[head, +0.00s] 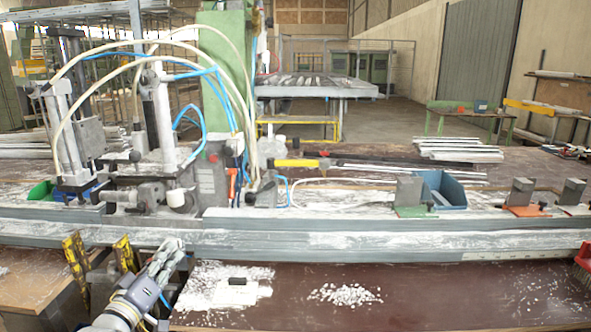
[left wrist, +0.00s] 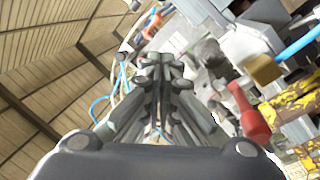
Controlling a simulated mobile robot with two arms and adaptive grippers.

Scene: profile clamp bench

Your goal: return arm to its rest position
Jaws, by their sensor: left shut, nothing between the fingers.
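My left gripper (head: 171,250) comes in from the lower left of the head view, in front of the long grey profile rail (head: 330,246). Its fingers are shut with nothing between them. In the left wrist view the closed fingers (left wrist: 160,75) point up the middle of the picture, with machine parts and hoses behind them. I cannot tell whether the fingertips touch the rail. My right gripper is not in either view.
Yellow clamps (head: 125,254) stand just left of my left gripper. A clamping machine (head: 160,150) with hoses rises behind the rail. A blue bin (head: 443,190) and clamp blocks sit at the right. White chips (head: 345,294) lie on the brown bench (head: 450,295), whose front right is mostly clear.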

